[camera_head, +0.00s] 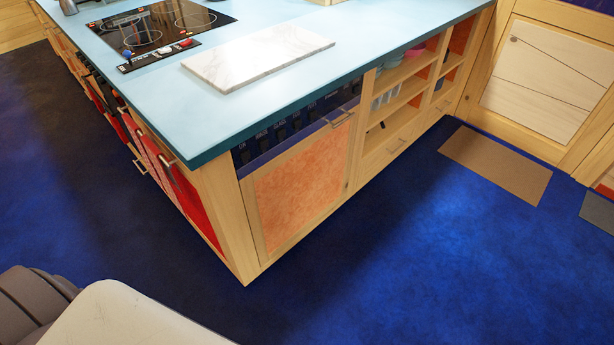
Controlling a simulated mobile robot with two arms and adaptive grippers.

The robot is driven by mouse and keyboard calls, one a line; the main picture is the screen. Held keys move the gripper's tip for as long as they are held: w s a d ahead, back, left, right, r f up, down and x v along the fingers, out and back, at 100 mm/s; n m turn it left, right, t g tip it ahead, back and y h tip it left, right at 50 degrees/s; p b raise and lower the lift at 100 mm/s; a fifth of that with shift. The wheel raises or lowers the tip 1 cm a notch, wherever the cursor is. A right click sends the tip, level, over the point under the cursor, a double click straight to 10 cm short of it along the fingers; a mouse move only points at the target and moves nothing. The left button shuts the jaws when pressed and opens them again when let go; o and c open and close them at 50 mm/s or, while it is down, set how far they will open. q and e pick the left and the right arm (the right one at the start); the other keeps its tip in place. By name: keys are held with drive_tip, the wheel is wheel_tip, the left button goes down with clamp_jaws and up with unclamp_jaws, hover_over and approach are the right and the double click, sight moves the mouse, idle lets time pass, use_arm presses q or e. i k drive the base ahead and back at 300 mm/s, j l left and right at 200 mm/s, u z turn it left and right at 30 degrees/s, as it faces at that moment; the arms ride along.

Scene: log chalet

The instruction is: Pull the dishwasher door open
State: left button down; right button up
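The dishwasher (300,182) is built into the near end of the kitchen island, under the blue worktop. Its door is an orange panel in a light wood frame, and it looks shut. A bar handle (341,117) runs along the door's top edge, towards the right. Above the door is a dark blue control strip (290,128) with several dark buttons. Neither of my grippers is in view.
The worktop (240,60) carries a marble board (258,57) and a black hob (152,28). Open shelves (408,80) stand right of the dishwasher. A brown mat (496,164) lies farther right. The blue floor (400,250) before the door is clear.

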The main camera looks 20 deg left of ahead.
sight(286, 187)
drive_tip(key=u, duration=0.3)
drive_tip(key=i+l+u, duration=0.15)
drive_tip(key=u, duration=0.2)
drive_tip(key=i+l+u, duration=0.3)
drive_tip(key=l+u, duration=0.15)
drive_tip(key=u, duration=0.2)
